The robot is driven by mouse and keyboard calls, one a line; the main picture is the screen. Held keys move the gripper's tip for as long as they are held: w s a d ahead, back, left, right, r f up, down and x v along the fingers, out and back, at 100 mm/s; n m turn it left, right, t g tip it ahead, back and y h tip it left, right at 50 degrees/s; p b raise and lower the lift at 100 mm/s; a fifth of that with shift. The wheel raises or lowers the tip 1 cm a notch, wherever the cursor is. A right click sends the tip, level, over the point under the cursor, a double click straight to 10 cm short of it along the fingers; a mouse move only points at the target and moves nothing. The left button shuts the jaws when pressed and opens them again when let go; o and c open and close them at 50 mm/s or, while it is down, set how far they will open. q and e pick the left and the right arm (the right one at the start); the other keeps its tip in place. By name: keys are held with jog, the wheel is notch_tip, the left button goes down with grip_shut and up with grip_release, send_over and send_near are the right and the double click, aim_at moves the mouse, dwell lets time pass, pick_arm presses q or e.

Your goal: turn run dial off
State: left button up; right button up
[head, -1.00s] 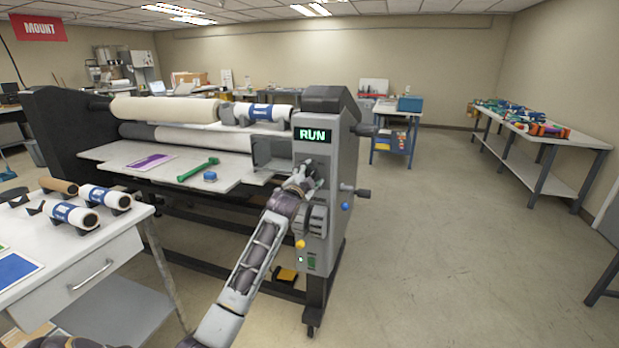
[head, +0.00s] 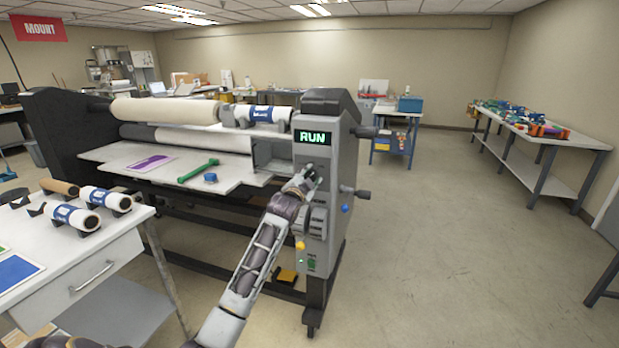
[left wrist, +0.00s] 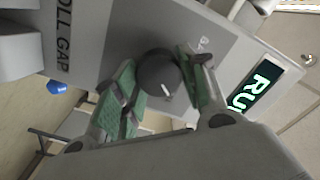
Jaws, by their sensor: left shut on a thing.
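The run dial (left wrist: 160,74) is a dark round knob with a white pointer mark on the laminator's grey end panel (left wrist: 215,45). My left gripper (left wrist: 157,80) is shut on it, with a green-padded finger on either side of the knob. In the head view my left gripper (head: 303,181) is at the panel just below the display, and it hides most of the dial. The display (head: 309,137) reads RUN in green; it also shows partly in the left wrist view (left wrist: 255,88). My right gripper is not in view.
Below the dial the panel carries a yellow knob (head: 300,245), and a crank handle (head: 355,192) juts out at the right. A blue knob (head: 346,208) is near it. A white table (head: 110,245) with rolls stands at the left. The floor at right is clear.

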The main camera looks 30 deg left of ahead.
pick_arm(q)
jog(key=shift+n+p, duration=0.45)
jog(key=shift+n, duration=0.25)
jog(key=n+p, duration=0.3)
jog(key=n, duration=0.1)
jog(key=shift+r+n, duration=0.1)
jog(key=shift+n, duration=0.2)
jog(key=shift+n+p, duration=0.35)
jog(key=shift+n, duration=0.55)
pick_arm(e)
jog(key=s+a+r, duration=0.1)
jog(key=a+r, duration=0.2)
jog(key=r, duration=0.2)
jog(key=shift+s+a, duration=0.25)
